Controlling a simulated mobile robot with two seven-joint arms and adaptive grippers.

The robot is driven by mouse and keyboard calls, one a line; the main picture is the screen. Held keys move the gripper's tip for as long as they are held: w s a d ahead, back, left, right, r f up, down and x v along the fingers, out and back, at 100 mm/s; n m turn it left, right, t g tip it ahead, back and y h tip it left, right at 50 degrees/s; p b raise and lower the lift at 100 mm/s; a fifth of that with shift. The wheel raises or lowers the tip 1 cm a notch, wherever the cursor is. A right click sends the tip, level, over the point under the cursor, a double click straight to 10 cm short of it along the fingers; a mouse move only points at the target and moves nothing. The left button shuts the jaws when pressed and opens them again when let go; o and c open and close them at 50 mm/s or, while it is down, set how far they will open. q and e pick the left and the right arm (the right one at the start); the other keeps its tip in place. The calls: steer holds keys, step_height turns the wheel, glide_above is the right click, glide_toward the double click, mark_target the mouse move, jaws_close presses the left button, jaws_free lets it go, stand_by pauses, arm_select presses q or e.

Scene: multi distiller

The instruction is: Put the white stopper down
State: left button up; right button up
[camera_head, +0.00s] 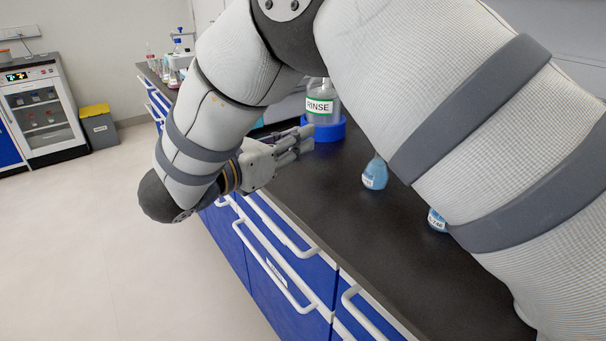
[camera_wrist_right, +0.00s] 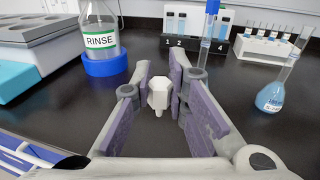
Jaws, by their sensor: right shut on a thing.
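The white stopper (camera_wrist_right: 158,94) is a small pale piece with a narrow lower end. It sits between the finger pads of my right gripper (camera_wrist_right: 159,98), in the middle of the right wrist view. The gripper is shut on it and holds it upright above the black bench top (camera_wrist_right: 230,135); the exact gap to the surface is hard to tell. In the head view my right gripper (camera_head: 296,145) reaches over the bench from its front edge, and the stopper is not discernible there. My left gripper is not in view.
A RINSE bottle (camera_wrist_right: 98,35) stands in a blue ring (camera_wrist_right: 105,66) at left. A flask with blue liquid (camera_wrist_right: 271,97) stands at right; a numbered rack (camera_wrist_right: 185,45) and white tube rack (camera_wrist_right: 262,48) are behind. Bare bench lies around the gripper.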

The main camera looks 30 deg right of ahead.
glide_above(312, 187)
steer(key=f, duration=0.6)
steer(key=shift+s+a+b, duration=0.15)
steer(key=shift+a+b, duration=0.15)
steer(key=shift+b, duration=0.1)
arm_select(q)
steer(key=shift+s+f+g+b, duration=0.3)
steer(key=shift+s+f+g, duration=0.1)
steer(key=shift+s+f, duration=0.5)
arm_select(e)
steer(key=shift+d+f, duration=0.2)
steer(key=shift+f, duration=0.75)
steer(key=shift+d+f, duration=0.15)
steer(key=shift+f, duration=0.75)
steer(key=shift+f, duration=0.15)
steer(key=o, duration=0.7)
